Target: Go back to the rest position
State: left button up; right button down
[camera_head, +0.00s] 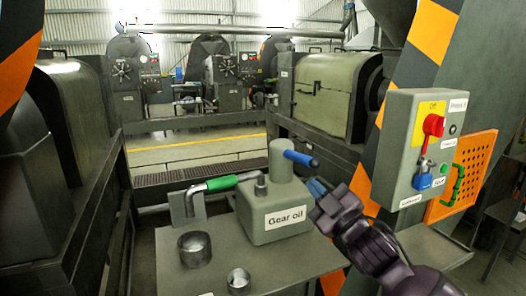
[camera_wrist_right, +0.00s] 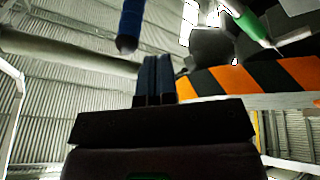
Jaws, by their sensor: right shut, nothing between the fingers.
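My right gripper (camera_head: 317,186) is shut and empty, just right of the grey gear oil can (camera_head: 282,228). In the right wrist view its two dark blue fingers (camera_wrist_right: 153,70) lie together with nothing between them. A blue handle (camera_head: 302,159) sticks out from the can's upper part, just above the fingertips; it also shows in the right wrist view (camera_wrist_right: 130,25), apart from the fingers. A green-handled lever (camera_head: 222,184) lies to the can's left. My left gripper is out of view.
A control box (camera_head: 428,148) with a red switch and a blue padlock stands close right of my right arm, by a striped post (camera_head: 430,40). Machines stand behind and at left.

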jog(key=s+d+f+m+g+h, duration=0.1)
jog(key=s+d+f+m+h, duration=0.2)
jog(key=f, duration=0.5)
jog(key=s+d+f+m+h, duration=0.2)
jog(key=s+d+f+m, duration=0.15)
jog(key=f, duration=0.45)
jog(key=s+d+f+m+g+h, duration=0.1)
jog(key=s+d+f+m+h, duration=0.2)
jog(key=f, duration=0.5)
jog(key=s+d+f+m+g+h, duration=0.2)
jog(key=s+d+f, duration=0.1)
jog(key=s+f, duration=0.6)
jog(key=s+d+f+m+g+h, duration=0.1)
jog(key=s+d+f+m+g, duration=0.1)
jog(key=s+f, duration=0.7)
jog(key=s+d+g, duration=0.1)
jog(key=s+d, duration=0.1)
jog(key=s, duration=0.1)
jog(key=shift+m+h, duration=0.35)
jog(key=shift+h, duration=0.05)
